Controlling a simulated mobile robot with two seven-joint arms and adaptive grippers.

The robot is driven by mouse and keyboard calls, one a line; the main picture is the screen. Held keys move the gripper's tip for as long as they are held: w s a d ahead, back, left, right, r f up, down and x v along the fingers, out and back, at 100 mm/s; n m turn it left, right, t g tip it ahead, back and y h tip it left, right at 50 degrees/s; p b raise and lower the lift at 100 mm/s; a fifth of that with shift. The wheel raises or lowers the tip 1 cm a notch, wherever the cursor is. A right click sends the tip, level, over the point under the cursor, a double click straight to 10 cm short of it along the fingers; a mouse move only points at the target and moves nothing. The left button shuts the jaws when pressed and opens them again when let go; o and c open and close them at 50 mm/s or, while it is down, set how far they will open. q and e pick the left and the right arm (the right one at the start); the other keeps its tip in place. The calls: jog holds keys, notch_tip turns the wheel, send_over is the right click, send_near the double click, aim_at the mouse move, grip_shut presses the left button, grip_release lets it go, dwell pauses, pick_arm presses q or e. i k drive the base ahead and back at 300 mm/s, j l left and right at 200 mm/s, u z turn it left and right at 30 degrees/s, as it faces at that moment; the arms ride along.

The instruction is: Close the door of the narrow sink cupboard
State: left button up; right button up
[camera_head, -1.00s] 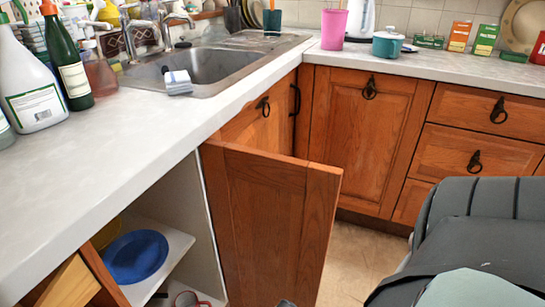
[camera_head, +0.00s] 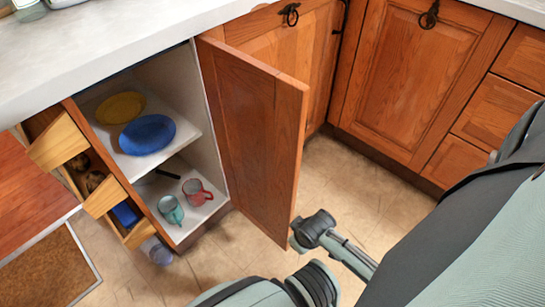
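The narrow sink cupboard (camera_head: 214,150) stands open under the counter. Its wooden door (camera_head: 253,135) is swung well out from the opening, on the right side of it. Inside, a yellow plate (camera_head: 120,107) and a blue plate (camera_head: 147,134) lie on the upper shelf. A teal mug (camera_head: 171,210) and a red mug (camera_head: 196,191) stand on the cupboard floor. Grey and dark links of my arms show at the bottom, one close to the door's lower free corner; I cannot tell whether they touch. No fingertips of either gripper show.
Open drawers (camera_head: 103,197) stick out left of the cupboard. A clear cup-like thing (camera_head: 157,251) is below them. Closed wooden cupboards (camera_head: 415,75) are at the back right. Tiled floor (camera_head: 345,180) lies free right of the door. A brown mat (camera_head: 45,272) lies at lower left.

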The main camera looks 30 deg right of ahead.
aim_at(258, 111)
jog(key=k+l+u, duration=0.15)
jog(key=l, duration=0.2)
jog(key=k+l+u, duration=0.1)
jog(key=l, duration=0.25)
jog(key=k+l+u, duration=0.15)
jog(key=l, duration=0.15)
jog(key=l+u, duration=0.25)
jog(key=l, duration=0.6)
jog(key=l+u, duration=0.3)
jog(key=l, duration=0.55)
jog(key=k+l, duration=0.1)
jog(key=k, duration=0.3)
jog(key=k+l+u, duration=0.1)
jog(key=k, duration=0.35)
jog(key=i+j, duration=0.1)
jog(key=i, duration=0.4)
